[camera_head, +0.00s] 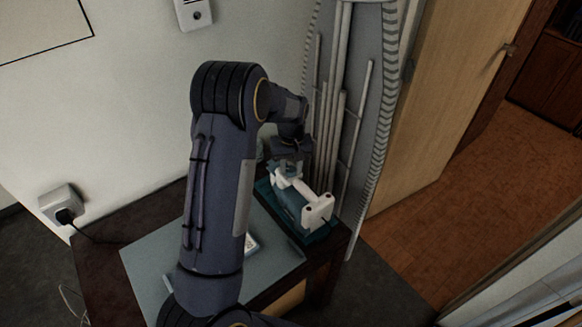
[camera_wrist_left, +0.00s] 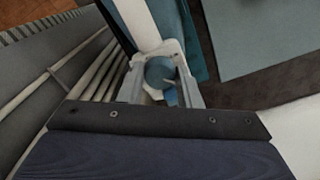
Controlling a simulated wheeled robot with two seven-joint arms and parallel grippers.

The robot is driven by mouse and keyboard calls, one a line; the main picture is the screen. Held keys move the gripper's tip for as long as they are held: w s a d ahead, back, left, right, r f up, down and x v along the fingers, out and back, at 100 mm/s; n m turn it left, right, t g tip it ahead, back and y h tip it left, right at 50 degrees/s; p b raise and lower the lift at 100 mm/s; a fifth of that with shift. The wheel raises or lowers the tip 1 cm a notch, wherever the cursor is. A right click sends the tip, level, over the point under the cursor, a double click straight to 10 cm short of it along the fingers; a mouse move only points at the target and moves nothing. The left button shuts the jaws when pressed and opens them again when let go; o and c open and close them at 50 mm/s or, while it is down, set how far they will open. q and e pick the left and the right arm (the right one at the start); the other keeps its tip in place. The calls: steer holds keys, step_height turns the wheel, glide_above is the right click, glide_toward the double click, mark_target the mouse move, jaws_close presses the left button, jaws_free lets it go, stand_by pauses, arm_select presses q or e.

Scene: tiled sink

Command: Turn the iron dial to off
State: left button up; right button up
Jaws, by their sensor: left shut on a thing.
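The teal and white iron (camera_head: 293,205) rests on a teal base (camera_head: 323,234) at the right end of the dark table. Its round blue-teal dial (camera_wrist_left: 160,73) shows in the left wrist view, between the fingers of my left gripper (camera_wrist_left: 162,88). In the head view my left gripper (camera_head: 288,166) reaches down onto the far end of the iron, and its fingers are shut on the dial. The dial is hidden in the head view. Its exact setting cannot be read. My right gripper is not in view.
A grey-teal mat (camera_head: 145,262) covers part of the dark table (camera_head: 105,262). A folded ironing board (camera_head: 349,100) leans behind the iron. A wall socket with a plug (camera_head: 64,207) is at the left. A wooden door (camera_head: 440,110) stands at the right.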

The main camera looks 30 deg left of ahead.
mark_target(292, 169)
arm_select(q)
steer(key=n, duration=0.3)
steer(key=shift+n, duration=0.4)
steer(key=n, duration=0.4)
steer(key=shift+w+r+n, duration=0.1)
steer(key=shift+n, duration=0.2)
steer(key=n+p, duration=0.1)
steer(key=n, duration=0.3)
steer(key=n+p, duration=0.1)
steer(key=n, duration=0.3)
steer(key=shift+w+n, duration=0.1)
steer(key=shift+n, duration=0.5)
steer(key=o, duration=1)
step_height(292, 169, up, 8)
steer(key=shift+f, duration=0.15)
